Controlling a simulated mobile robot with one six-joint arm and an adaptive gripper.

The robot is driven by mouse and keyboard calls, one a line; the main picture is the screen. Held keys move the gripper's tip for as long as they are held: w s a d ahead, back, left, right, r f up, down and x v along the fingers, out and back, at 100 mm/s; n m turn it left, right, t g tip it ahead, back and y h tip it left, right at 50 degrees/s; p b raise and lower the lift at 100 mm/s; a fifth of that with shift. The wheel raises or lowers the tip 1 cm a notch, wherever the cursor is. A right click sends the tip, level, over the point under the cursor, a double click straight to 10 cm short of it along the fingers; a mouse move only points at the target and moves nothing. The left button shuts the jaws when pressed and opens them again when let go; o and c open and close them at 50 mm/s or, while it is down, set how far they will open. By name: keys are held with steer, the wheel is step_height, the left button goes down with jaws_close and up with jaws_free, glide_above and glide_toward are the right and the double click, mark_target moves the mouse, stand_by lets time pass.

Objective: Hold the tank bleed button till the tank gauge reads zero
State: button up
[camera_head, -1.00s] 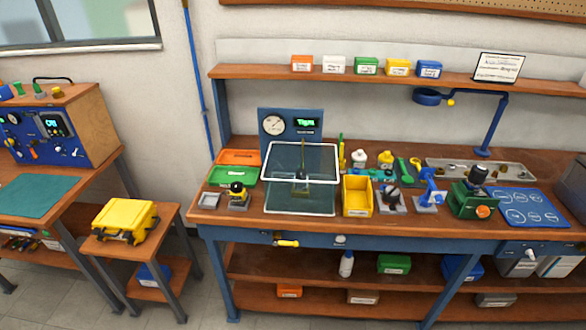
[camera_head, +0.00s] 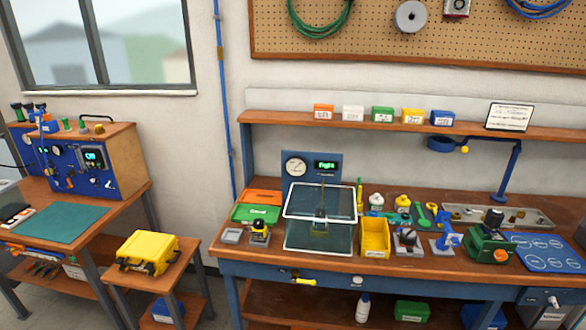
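A blue panel (camera_head: 320,155) stands at the back of the main bench. It carries a round white-faced gauge (camera_head: 295,166) and a small screen with green text (camera_head: 327,165); the needle is too small to read. A second blue panel (camera_head: 75,160) on the left bench has a lit display (camera_head: 93,157), knobs and small dials. I cannot tell which dial is the tank gauge, and I cannot make out the tank bleed button. My gripper is not in view.
A clear-sided guard with a white frame (camera_head: 321,217) stands before the bench panel. A yellow case (camera_head: 148,252) sits on a low stand between the benches. A teal mat (camera_head: 62,222) lies bare.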

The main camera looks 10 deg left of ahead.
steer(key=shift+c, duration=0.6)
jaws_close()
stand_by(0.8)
